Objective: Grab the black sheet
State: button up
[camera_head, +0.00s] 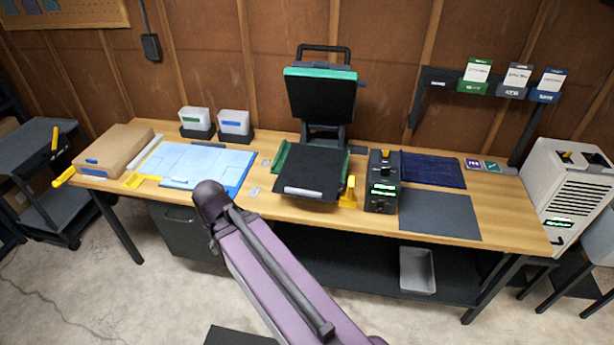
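A flat black-grey sheet (440,215) lies at the right front of the wooden table, its front edge near the table's front edge. A dark navy sheet (432,169) lies just behind it. A black pad (312,168) covers the lower plate of the open heat press; I cannot tell if a loose sheet lies on it. My purple arm rises from the bottom middle to a dark joint in front of the table, left of the press. My gripper does not show in this view.
The heat press (320,96) stands open mid-table, with a black control box (382,181) between it and the sheets. A light blue sheet (205,164), a cardboard box (113,150) and two white bins (234,121) are left. A card rack (437,83) stands behind the right end.

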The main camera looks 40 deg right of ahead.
aim_at(308, 171)
jog(key=u, duration=0.15)
jog(key=k, duration=1.45)
jog(key=z, duration=1.1)
jog(key=i, duration=1)
